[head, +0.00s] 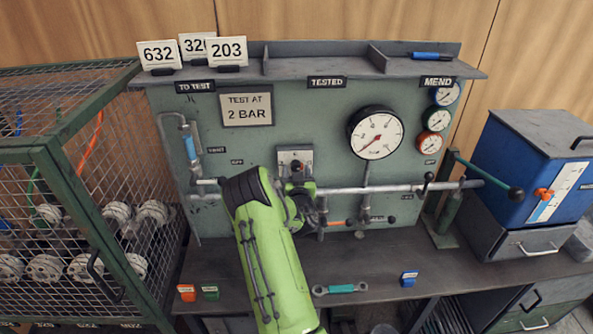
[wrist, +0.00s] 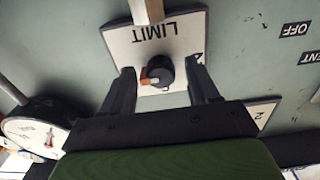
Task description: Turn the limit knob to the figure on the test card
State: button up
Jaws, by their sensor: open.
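The limit knob (wrist: 158,73) is a dark round knob with an orange-brown mark, on a white plate labelled LIMIT. In the wrist view it sits between the two open fingers of my gripper (wrist: 162,85), with a gap on each side. In the head view the knob's plate (head: 294,158) is on the green panel, and my gripper (head: 298,190) is just below it, partly hidden by my arm. The test card (head: 247,107) on the panel reads "TEST AT 2 BAR". Most figures around the knob are hidden or unreadable.
A round gauge (head: 376,133) is right of the knob, above a horizontal pipe (head: 370,189). Number cards (head: 226,52) stand on the top shelf (head: 310,67). A wire cage (head: 70,190) is at left, a blue box (head: 530,170) at right. A spanner (head: 340,289) lies on the bench.

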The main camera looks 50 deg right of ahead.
jog(key=c, duration=1)
jog(key=shift+c, duration=0.2)
